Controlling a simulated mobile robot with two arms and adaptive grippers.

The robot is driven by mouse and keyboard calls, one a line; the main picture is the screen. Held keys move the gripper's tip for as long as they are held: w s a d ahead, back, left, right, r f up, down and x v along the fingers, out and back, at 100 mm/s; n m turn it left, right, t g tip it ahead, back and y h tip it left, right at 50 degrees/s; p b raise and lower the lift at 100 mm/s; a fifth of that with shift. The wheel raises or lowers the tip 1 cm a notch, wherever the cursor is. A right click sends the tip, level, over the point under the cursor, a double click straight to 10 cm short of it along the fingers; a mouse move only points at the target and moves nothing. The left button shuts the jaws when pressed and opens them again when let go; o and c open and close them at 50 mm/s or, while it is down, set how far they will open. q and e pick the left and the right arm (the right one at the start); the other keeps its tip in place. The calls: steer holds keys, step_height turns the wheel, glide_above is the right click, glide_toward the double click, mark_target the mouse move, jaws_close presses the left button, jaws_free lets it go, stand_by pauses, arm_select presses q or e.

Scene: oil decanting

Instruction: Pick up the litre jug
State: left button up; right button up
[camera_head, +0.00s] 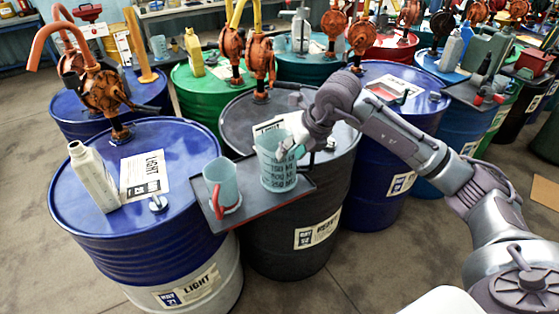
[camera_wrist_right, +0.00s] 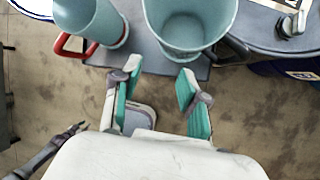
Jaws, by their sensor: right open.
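The litre jug (camera_head: 277,170) is a pale blue-green, translucent jug with dark volume marks. It stands upright on a dark tray (camera_head: 232,216) between the front drums. In the right wrist view the jug (camera_wrist_right: 190,25) is at the top, its open mouth facing the camera and its inside empty-looking. My right gripper (camera_wrist_right: 158,85) is open, its green-padded fingers spread below the jug in that view, with nothing between them. In the head view the right gripper (camera_head: 292,146) is beside the jug's upper right side and partly overlaps it.
A smaller jug with a red handle (camera_head: 221,183) stands left of the litre jug on the tray. A white bottle (camera_head: 93,176) stands on the blue LIGHT drum (camera_head: 180,150). Drums with orange pumps (camera_head: 105,90) crowd behind. Open floor lies in front.

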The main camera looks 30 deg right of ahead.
mark_target(313, 156)
steer(key=d+r+m+h, duration=0.2)
steer(key=d+h, duration=0.2)
steer(key=d, duration=0.4)
steer(key=shift+g+y, duration=0.3)
steer(key=shift+g, duration=0.1)
steer(key=p+x, duration=0.2)
steer(key=x, duration=0.6)
steer(key=shift+s+d+f, duration=0.1)
steer(key=shift+d, duration=0.05)
steer(key=shift+w+f+p, duration=0.25)
steer(key=shift+f+p, duration=0.15)
steer(key=shift+p, duration=0.15)
steer(key=p+x, duration=0.1)
steer(key=x, duration=0.2)
steer(key=shift+w+d+f+p, duration=0.1)
steer(key=shift+w+f+p, duration=0.1)
steer(key=shift+w+p, duration=0.2)
steer(key=shift+w+d+f, duration=0.1)
steer(key=shift+w+f, duration=0.05)
steer(key=shift+f, duration=0.3)
steer(key=shift+c, duration=0.3)
jaws_close()
